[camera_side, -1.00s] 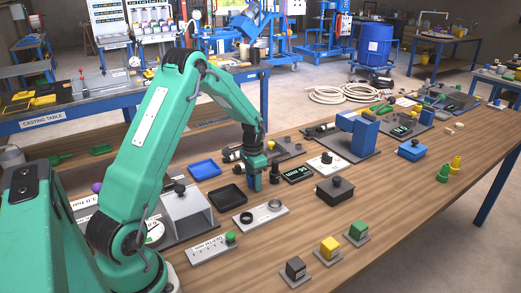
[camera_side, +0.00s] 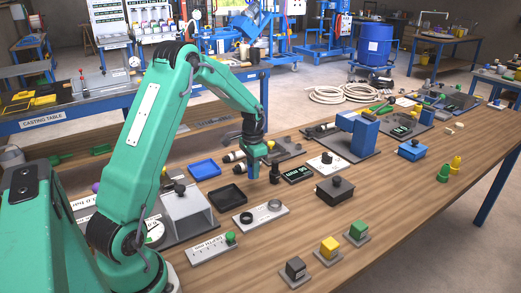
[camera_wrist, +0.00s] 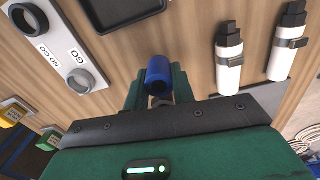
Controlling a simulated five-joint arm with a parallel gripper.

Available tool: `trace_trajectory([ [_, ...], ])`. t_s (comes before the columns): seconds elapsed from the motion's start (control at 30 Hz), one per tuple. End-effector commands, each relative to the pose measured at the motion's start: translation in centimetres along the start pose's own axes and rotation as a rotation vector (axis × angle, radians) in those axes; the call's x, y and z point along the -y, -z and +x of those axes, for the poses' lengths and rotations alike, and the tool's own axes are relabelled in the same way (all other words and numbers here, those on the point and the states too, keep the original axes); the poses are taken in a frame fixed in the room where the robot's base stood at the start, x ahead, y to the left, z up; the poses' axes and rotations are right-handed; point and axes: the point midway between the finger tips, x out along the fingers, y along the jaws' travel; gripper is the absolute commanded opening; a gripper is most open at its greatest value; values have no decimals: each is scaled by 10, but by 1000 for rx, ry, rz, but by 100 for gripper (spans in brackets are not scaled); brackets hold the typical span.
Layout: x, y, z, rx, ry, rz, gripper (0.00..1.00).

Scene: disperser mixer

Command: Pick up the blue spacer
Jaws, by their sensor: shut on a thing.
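The blue spacer (camera_wrist: 159,74) is a short blue cylinder with a hole through it. In the wrist view it sits between the green fingertips of my gripper (camera_wrist: 159,88), which is shut on it. In the side view my gripper (camera_side: 256,176) points down, a little above the wooden table, right of the black tray.
A black tray (camera_side: 226,194) and a blue tray (camera_side: 204,169) lie left of my gripper. The GO/NO GO plate (camera_side: 260,213) with two rings lies in front. A dark knob (camera_side: 275,173) stands close on the right. White bottles (camera_wrist: 229,58) lie behind.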

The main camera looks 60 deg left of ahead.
Motion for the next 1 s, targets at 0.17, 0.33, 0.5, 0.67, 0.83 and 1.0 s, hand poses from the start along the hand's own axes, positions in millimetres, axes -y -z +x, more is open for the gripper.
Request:
trace_trajectory([
  [0.17,-31,2,-19,-2,1,4,4],
  [0.33,-62,3,-37,-3,1,5,4],
  [0.5,-88,3,-53,-2,1,4,4],
  [0.67,-106,4,-64,-1,0,2,4],
  [0.83,-115,4,-69,0,0,1,4],
  [1.0,-117,4,-70,0,0,0,4],
])
